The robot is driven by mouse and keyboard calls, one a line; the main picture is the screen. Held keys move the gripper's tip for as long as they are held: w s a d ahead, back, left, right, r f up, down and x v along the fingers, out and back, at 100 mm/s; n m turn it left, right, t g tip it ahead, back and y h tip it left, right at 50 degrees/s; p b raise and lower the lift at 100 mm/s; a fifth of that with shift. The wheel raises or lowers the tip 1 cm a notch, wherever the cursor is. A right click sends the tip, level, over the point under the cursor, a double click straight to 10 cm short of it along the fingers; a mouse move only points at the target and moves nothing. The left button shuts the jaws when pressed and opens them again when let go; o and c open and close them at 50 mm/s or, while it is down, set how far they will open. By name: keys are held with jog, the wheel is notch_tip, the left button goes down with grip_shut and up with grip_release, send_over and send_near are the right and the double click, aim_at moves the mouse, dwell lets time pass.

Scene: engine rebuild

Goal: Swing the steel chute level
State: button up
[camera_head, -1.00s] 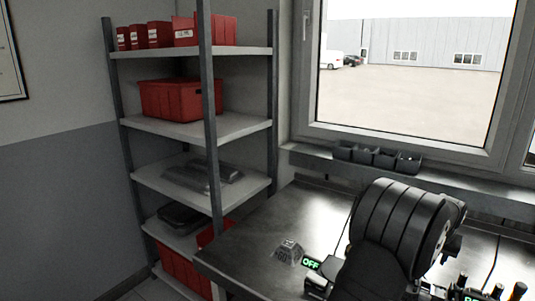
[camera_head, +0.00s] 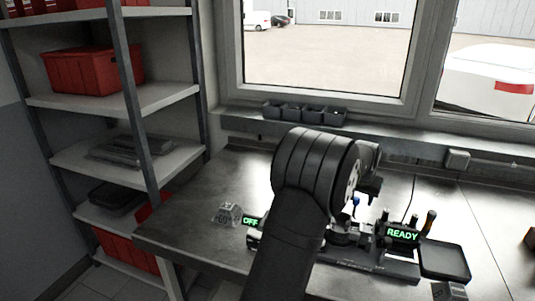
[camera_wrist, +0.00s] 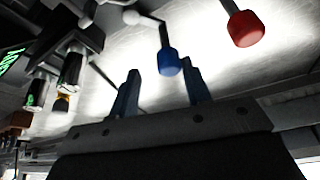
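In the wrist view my gripper (camera_wrist: 160,66) has its two blue-grey fingers apart. A blue knob (camera_wrist: 168,62) on a thin rod shows between and beyond the fingertips, and I see no grip on it. A red knob (camera_wrist: 245,28) is to its right. I cannot pick out the steel chute for certain in either view; my arm covers part of the bench-top device (camera_head: 365,265) in the head view. A small blue part (camera_head: 356,201) shows just right of my arm there. The device carries a green READY display (camera_head: 402,234).
A green OFF display (camera_head: 251,221) and a small grey metal block (camera_head: 228,213) are left of my arm on the steel bench (camera_head: 190,230). A dark tray (camera_head: 444,262) is at the right. Small black bins (camera_head: 303,113) line the sill. A shelf rack (camera_head: 130,100) stands left.

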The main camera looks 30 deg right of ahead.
jog(key=w+a+r+m+g, duration=0.3)
jog(key=r+m, duration=0.4)
jog(key=r, duration=0.1)
jog(key=w+a+r+m+g, duration=0.2)
jog(key=a+r+m, duration=0.2)
jog(key=r+m, duration=0.3)
jog(key=shift+n, duration=0.3)
jog(key=x, duration=1.6)
jog(key=shift+s+f, duration=0.15)
jog(key=shift+f, duration=0.05)
